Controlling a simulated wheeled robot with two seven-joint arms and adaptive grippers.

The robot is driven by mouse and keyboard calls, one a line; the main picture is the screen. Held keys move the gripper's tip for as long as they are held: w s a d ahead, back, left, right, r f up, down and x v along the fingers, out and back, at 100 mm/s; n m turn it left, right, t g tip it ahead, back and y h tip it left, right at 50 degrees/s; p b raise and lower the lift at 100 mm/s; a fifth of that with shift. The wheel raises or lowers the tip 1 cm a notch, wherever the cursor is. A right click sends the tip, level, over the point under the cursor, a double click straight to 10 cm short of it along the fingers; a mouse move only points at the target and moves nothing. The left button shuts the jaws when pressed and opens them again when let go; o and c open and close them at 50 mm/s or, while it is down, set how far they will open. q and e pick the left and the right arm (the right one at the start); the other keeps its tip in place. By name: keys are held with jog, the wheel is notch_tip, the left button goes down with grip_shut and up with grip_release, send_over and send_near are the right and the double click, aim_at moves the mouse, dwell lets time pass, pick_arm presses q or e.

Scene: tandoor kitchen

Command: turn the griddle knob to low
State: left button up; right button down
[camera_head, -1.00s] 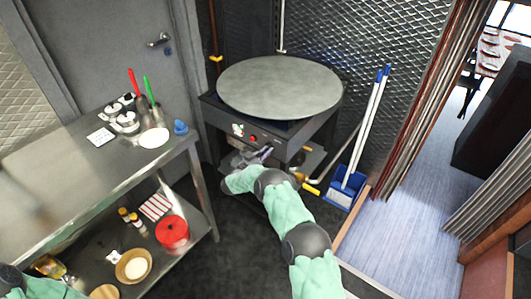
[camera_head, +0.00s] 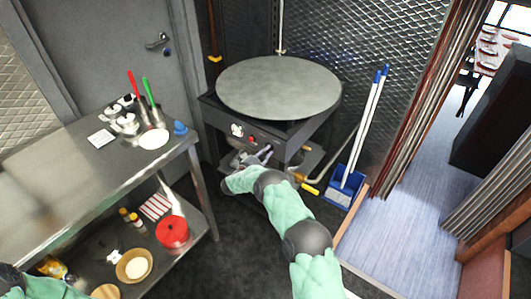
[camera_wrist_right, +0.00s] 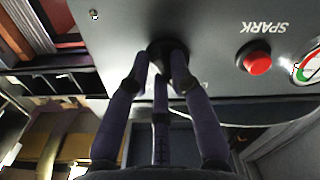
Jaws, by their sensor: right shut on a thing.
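The griddle (camera_head: 280,88) is a large round grey plate on a dark stand with a front control panel. In the right wrist view, the dark griddle knob (camera_wrist_right: 165,50) is on the panel, mostly hidden behind my fingers. My right gripper (camera_wrist_right: 163,68) is shut on it, with the fingers around its sides. In the head view the right gripper (camera_head: 262,154) is at the panel's front, and the knob and its marks cannot be made out. My left arm shows only at the lower left corner; its gripper is out of view.
On the panel are a red SPARK button (camera_wrist_right: 258,62) and a round gauge (camera_wrist_right: 308,66). A steel table (camera_head: 80,165) with utensils stands left. A blue dustpan (camera_head: 344,187) with long handles stands right of the griddle. Dark floor lies between.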

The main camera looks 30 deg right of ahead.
jog(key=shift+n, duration=0.7)
jog(key=c, duration=1.1)
grip_release()
jog(key=shift+a, duration=0.1)
jog(key=v, duration=1.1)
jog(key=shift+s+a, duration=0.15)
jog(key=shift+a, duration=0.25)
